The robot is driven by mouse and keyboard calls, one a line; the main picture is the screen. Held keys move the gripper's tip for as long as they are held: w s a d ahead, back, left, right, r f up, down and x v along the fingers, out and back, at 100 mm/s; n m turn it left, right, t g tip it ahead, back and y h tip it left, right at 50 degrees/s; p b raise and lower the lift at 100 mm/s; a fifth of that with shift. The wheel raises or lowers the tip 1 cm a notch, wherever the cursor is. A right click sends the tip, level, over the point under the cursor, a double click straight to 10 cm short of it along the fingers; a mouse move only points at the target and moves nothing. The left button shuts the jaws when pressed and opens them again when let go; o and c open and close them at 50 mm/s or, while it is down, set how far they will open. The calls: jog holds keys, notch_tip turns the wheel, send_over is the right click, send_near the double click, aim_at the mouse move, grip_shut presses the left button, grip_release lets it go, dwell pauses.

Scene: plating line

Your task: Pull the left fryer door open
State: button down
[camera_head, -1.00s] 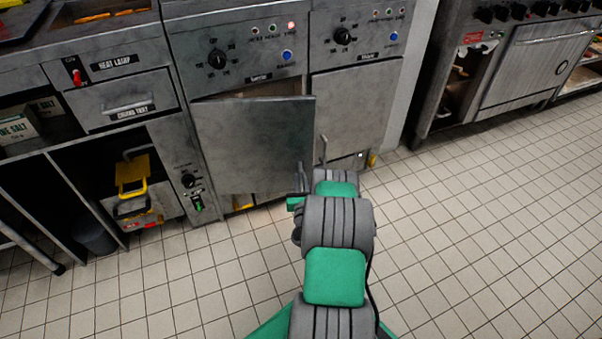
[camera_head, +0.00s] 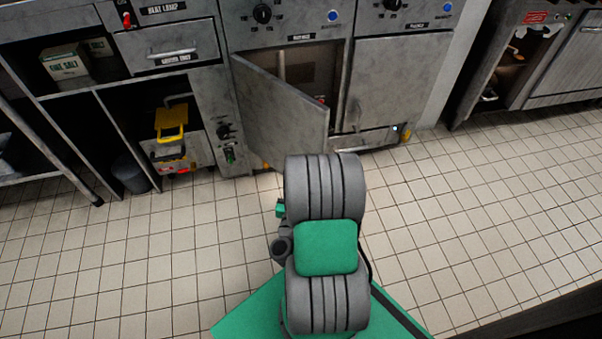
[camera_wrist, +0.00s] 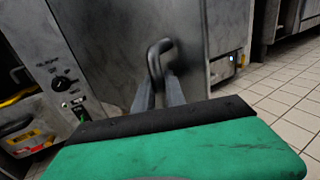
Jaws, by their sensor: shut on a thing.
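The left fryer door (camera_head: 280,113) is a grey metal panel hinged at its left side. It stands partly open, swung out towards me, with the dark fryer interior (camera_head: 305,68) showing behind its right edge. In the wrist view the door (camera_wrist: 118,50) fills the middle, with its dark bent handle (camera_wrist: 156,58) in front. My gripper (camera_wrist: 160,88) is shut on this handle, its two fingers reaching up to the bar's lower part. In the head view my arm hides the gripper and the handle.
The right fryer door (camera_head: 395,82) is closed. An open bay with a yellow-handled item (camera_head: 171,124) and a control panel (camera_head: 224,130) lie left of the door. A dark bin (camera_head: 130,174) stands further left. The tiled floor (camera_head: 480,220) is clear on the right.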

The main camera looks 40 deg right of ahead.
jog(key=shift+w+a+m, duration=0.15)
jog(key=shift+a+m, duration=0.15)
jog(key=shift+a, duration=0.55)
jog(key=c, duration=1.6)
grip_release()
jog(key=shift+w, duration=0.1)
jog(key=shift+o, duration=1.1)
jog(key=shift+s, duration=0.2)
